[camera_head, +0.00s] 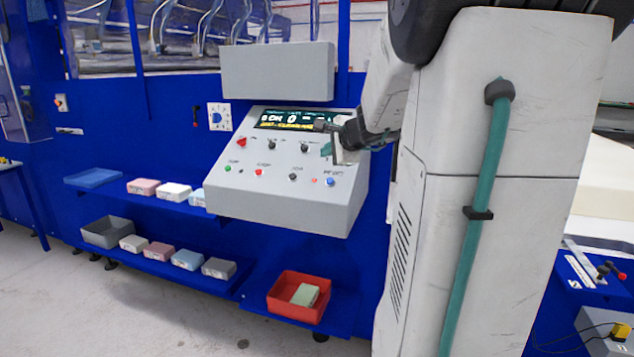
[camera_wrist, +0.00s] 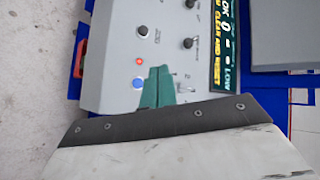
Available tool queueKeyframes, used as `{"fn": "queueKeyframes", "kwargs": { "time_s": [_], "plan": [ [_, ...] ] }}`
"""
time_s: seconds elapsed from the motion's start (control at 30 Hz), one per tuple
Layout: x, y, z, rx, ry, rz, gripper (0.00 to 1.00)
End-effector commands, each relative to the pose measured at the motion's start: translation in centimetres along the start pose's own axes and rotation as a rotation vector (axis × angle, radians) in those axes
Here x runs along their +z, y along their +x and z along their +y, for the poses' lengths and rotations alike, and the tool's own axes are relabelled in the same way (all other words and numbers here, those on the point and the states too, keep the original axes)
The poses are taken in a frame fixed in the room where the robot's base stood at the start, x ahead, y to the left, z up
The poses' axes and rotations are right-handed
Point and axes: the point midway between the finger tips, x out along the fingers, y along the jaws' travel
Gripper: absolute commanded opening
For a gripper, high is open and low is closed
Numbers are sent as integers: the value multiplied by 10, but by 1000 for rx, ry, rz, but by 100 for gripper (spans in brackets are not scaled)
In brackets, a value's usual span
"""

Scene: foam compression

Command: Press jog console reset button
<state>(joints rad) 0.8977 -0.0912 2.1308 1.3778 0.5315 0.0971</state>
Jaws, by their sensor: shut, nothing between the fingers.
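The grey jog console (camera_head: 285,200) has a sloped panel with a lit display (camera_head: 290,118) and several knobs and buttons. A blue button (camera_head: 331,182) is at the panel's lower right, beside a small red light (camera_head: 314,180); its label is too small to read. My gripper (camera_head: 326,150) is shut and empty over the panel's right side, above the blue button in the head view. In the wrist view its teal fingers (camera_wrist: 159,72) are together, just right of the blue button (camera_wrist: 138,83) and the red light (camera_wrist: 139,61). I cannot tell the gap to the panel.
A grey box (camera_head: 278,70) stands behind the console's top. Shelves at the left hold several foam blocks (camera_head: 174,190) and a grey bin (camera_head: 108,232). A red tray (camera_head: 298,297) with a green block sits below the console. Open floor lies at the lower left.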

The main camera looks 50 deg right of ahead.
Motion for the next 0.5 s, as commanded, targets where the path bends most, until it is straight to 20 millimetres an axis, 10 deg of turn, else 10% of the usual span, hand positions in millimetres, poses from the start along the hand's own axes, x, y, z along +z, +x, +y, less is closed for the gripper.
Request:
{"fn": "queueKeyframes", "kwargs": {
  "time_s": [0.5],
  "plan": [
    [-8,13,10,3,0,-4,0]
  ]
}}
